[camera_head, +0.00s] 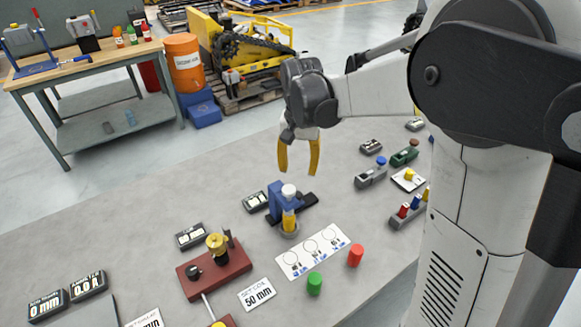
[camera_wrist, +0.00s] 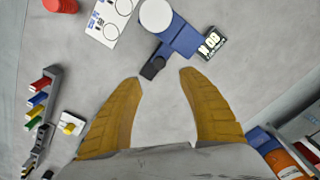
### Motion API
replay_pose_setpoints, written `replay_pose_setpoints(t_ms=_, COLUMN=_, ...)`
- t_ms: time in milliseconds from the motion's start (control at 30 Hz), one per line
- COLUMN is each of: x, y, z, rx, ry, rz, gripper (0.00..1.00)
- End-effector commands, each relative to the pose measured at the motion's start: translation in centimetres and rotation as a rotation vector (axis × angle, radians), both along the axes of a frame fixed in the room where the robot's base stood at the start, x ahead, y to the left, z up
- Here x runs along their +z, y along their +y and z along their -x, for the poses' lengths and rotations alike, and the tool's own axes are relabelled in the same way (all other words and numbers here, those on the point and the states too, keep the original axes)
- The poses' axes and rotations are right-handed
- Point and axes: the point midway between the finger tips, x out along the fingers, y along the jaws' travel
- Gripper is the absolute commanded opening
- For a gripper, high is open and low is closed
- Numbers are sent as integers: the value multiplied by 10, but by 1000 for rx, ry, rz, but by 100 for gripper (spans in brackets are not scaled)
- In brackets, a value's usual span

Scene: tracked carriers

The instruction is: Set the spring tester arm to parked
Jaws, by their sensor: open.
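The blue spring tester (camera_head: 274,203) stands on the grey bench, with a white round knob (camera_head: 288,190) on top and a yellow cylinder (camera_head: 289,221) below it. A black bar (camera_head: 308,200) extends behind it. In the wrist view, the tester's blue body (camera_wrist: 182,38), white knob (camera_wrist: 155,14) and a black end piece (camera_wrist: 153,67) show. A small display (camera_wrist: 212,43) marked with N sits beside it. My gripper (camera_head: 298,170) is open and empty above the tester; its yellow fingertips (camera_wrist: 160,79) point toward it. I cannot tell the arm's exact setting.
A card with circles (camera_head: 312,250), a green cylinder (camera_head: 314,284) and a red cylinder (camera_head: 355,256) lie in front. A dark red fixture (camera_head: 232,268) is at left. Several small devices and a rack (camera_head: 408,213) are at right. The bench behind the tester is mostly clear.

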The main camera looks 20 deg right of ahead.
Motion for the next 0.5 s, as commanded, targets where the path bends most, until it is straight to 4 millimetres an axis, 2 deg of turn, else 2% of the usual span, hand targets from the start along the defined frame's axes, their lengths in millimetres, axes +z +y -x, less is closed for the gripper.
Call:
replay_pose_setpoints(t_ms=100, x=-10, y=0, z=-7, rx=-17, ry=22, rz=0, gripper=48)
replay_pose_setpoints(t_ms=267, x=-28, y=0, z=-8, rx=-21, ry=28, rz=-1, gripper=48)
replay_pose_setpoints(t_ms=500, x=-77, y=0, z=-7, rx=-19, ry=26, rz=0, gripper=48)
